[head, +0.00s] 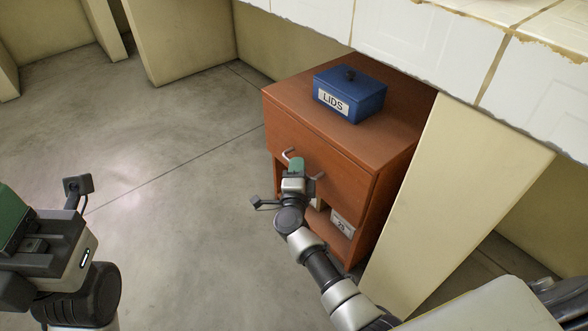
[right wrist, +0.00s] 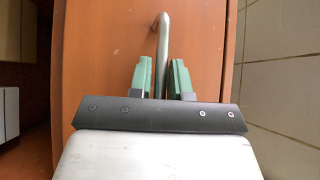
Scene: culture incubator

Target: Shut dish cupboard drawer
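The dish cupboard (head: 400,150) is a reddish-brown wooden cabinet beside a pale wall panel. Its drawer front (head: 335,160) sits at the top and looks about flush with the body. A metal bar handle (head: 287,154) is on the drawer front; it also shows in the right wrist view (right wrist: 161,35). My left gripper (head: 12,215) is at the left edge, partly cut off, away from the cupboard.
A blue box labelled LIDS (head: 365,92) stands on the cupboard top. Below the drawer is an open shelf holding a pale labelled item (head: 342,224). The grey floor (head: 170,150) left of the cupboard is clear.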

